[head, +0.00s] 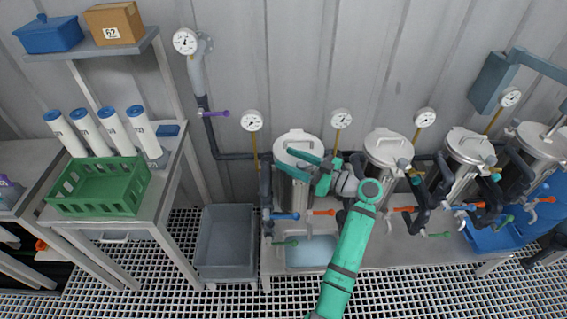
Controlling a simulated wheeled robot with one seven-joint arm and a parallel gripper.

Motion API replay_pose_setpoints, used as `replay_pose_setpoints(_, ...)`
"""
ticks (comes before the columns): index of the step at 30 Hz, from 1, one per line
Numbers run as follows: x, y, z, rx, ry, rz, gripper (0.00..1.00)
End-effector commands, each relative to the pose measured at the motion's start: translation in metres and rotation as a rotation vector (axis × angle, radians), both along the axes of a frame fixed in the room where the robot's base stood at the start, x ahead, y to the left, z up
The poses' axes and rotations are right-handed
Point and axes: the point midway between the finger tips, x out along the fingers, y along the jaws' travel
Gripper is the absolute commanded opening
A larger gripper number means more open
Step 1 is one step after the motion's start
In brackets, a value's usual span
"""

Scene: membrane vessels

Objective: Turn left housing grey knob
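The left housing (292,192) is an upright steel vessel with a pale lid (297,137), at the left end of a row of similar vessels on a steel bench. My teal gripper (283,158) is over its upper front, reaching in from the right. Its two fingers point left and are spread apart, with nothing visible between them. The fingers cover part of the lid and upper body. I cannot make out a grey knob on this housing; it may be hidden behind the gripper. Whether the fingers touch the housing cannot be told.
Blue (286,216), red (321,212) and green (285,243) valve handles sit below the housing. Gauges (252,120) stand on pipes behind. Another housing (388,150) is close on the right. A grey bin (228,213) stands left, beside a table with a green crate (82,208).

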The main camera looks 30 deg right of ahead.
Motion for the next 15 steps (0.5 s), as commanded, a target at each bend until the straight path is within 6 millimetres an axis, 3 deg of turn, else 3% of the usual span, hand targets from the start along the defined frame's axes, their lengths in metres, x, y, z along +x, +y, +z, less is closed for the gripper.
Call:
replay_pose_setpoints(8, -0.009, -0.005, 0.001, 0.0, -0.001, -0.002, 0.45)
replay_pose_setpoints(15, -0.046, -0.023, 0.0, 0.0, -0.001, -0.003, 0.45)
